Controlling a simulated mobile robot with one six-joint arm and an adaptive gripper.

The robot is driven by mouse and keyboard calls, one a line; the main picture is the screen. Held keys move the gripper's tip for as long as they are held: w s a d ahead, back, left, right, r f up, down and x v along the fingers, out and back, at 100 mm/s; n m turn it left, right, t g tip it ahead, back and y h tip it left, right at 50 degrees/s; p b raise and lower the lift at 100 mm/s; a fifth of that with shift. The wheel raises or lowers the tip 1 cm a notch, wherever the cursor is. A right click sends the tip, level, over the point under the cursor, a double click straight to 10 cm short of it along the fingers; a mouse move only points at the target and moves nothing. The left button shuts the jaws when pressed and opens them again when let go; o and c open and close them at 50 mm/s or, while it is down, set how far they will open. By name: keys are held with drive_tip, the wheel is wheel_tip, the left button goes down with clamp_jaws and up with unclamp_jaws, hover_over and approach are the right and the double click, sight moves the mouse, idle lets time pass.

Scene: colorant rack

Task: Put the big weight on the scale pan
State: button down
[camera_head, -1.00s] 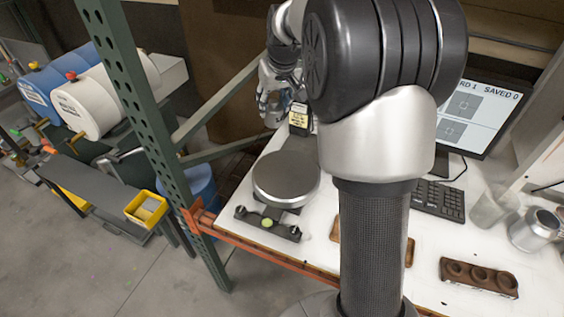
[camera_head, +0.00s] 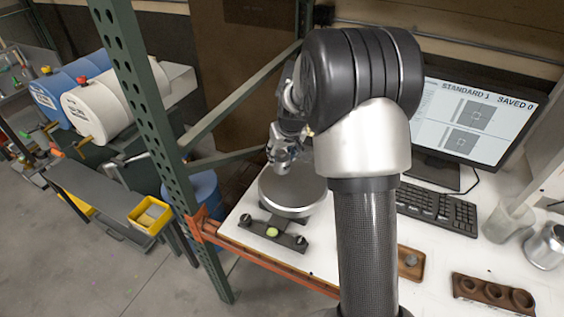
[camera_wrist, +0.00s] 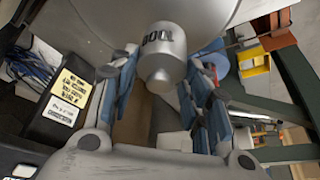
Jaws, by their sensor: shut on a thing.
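My gripper (camera_head: 281,160) is low over the round grey scale pan (camera_head: 306,200) in the head view. In the wrist view its blue-padded fingers (camera_wrist: 160,85) are shut on the big weight (camera_wrist: 160,52), a silvery cylinder with a narrower knob and dark lettering. The pan's pale surface (camera_wrist: 105,18) fills the top of the wrist view, behind the weight. I cannot tell whether the weight touches the pan. The head view does not show the weight clearly.
The scale's base (camera_head: 272,234) sits near the bench's orange front edge (camera_head: 262,263). A green post (camera_head: 150,110) stands left. Right are a keyboard (camera_head: 437,212), a monitor (camera_head: 475,125), a wooden block with hollows (camera_head: 493,295), a glass beaker (camera_head: 508,222) and a metal can (camera_head: 545,247).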

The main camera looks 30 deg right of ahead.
sight(283, 158)
drive_tip(key=shift+f, duration=1.6)
drive_tip(key=shift+f+b, duration=0.1)
drive_tip(key=shift+b, duration=0.25)
drive_tip(key=c, duration=0.9)
unclamp_jaws()
drive_tip(key=shift+f, duration=0.1)
drive_tip(key=shift+o, duration=0.2)
